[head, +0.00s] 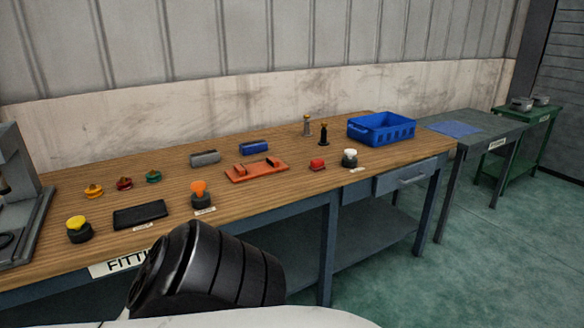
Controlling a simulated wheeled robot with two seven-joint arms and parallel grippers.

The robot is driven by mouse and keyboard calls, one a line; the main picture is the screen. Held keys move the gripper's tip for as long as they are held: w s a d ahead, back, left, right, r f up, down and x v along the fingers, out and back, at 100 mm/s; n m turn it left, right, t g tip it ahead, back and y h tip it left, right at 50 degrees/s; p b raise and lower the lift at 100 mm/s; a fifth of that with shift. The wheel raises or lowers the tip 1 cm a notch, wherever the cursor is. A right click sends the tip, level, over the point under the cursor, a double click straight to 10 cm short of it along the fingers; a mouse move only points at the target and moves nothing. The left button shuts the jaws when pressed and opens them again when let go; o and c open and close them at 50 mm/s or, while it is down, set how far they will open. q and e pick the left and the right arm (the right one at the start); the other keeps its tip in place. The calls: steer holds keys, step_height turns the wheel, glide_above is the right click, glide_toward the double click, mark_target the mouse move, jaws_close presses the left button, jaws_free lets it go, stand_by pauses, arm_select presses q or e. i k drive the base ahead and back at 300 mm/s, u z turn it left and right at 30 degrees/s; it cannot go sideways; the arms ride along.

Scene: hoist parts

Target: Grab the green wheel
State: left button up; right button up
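The green wheel (153,177) is a small dark-green round piece lying on the wooden workbench (330,150), toward its left half. It stands at the right end of a short row, beside a red wheel (124,183) and a yellow-orange wheel (93,191). Nothing covers it. Neither of my grippers can be made out in the head view. A black ribbed link of my arm shows at the bottom centre, in front of the bench edge and apart from the wheel.
In front of the wheels are a black tray (140,215), a yellow-topped pot (78,229) and an orange-topped pot (200,195). An orange fixture (257,170), grey block (205,158), blue block (254,147) and blue crate (381,132) stand farther right. A grey machine occupies the left end.

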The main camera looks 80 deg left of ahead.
mark_target(156, 178)
steer(key=i, duration=0.2)
steer(key=u, duration=3.65)
